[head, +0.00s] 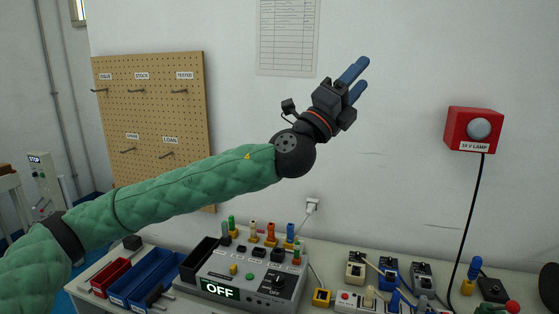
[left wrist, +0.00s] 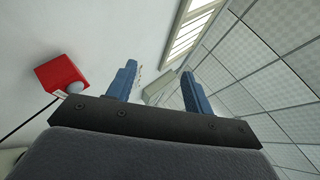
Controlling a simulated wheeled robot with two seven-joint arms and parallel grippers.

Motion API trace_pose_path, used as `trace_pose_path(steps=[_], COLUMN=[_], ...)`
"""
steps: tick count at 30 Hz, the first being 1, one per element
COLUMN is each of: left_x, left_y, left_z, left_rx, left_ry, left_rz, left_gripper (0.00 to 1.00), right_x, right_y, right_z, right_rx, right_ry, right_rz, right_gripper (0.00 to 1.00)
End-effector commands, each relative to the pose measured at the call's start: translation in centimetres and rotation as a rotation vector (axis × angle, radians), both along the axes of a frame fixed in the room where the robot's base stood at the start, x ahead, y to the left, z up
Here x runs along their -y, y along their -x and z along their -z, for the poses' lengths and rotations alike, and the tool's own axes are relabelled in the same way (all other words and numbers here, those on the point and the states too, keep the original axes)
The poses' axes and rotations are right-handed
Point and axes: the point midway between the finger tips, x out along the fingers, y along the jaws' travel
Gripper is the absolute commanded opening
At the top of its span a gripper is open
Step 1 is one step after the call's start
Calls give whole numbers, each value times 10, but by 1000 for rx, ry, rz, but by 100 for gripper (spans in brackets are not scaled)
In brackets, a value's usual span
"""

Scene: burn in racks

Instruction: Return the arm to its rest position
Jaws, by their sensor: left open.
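My left arm, in a green quilted sleeve, reaches in from the left in the head view and points up and to the right. My left gripper (head: 356,81) has two blue fingers, apart and empty, raised in front of the white wall, well above the bench. In the left wrist view the two blue fingers of my left gripper (left wrist: 160,88) stand apart with nothing between them. The wrist view looks up past them toward the ceiling. My right gripper is in neither view.
A grey tester box (head: 251,270) reading OFF stands on the bench (head: 238,308). Blue bins (head: 146,276) are left of it; small modules and cables are right. A red lamp box (head: 473,130), also in the wrist view (left wrist: 62,74), and a pegboard (head: 150,120) hang on the wall.

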Motion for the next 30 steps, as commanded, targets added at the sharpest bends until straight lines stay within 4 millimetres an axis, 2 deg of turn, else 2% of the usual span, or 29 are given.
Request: trace_pose_path(steps=[2,5,11,20,30], left_x=[-20,-48,-96,-145,-184], left_y=[-6,-18,-37,-46,-29], left_z=[-5,1,44,140,254], left_rx=[-128,-306,-632,-1041,-1413], left_ry=[136,296,522,716,841], left_rz=[-28,-71,-153,-258,-345], left_gripper=[52,52,52,52,52], right_x=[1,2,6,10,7], right_y=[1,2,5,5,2], right_z=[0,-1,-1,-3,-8], right_rx=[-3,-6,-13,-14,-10], right_ry=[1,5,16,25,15], right_rz=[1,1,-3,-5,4], right_gripper=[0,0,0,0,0])
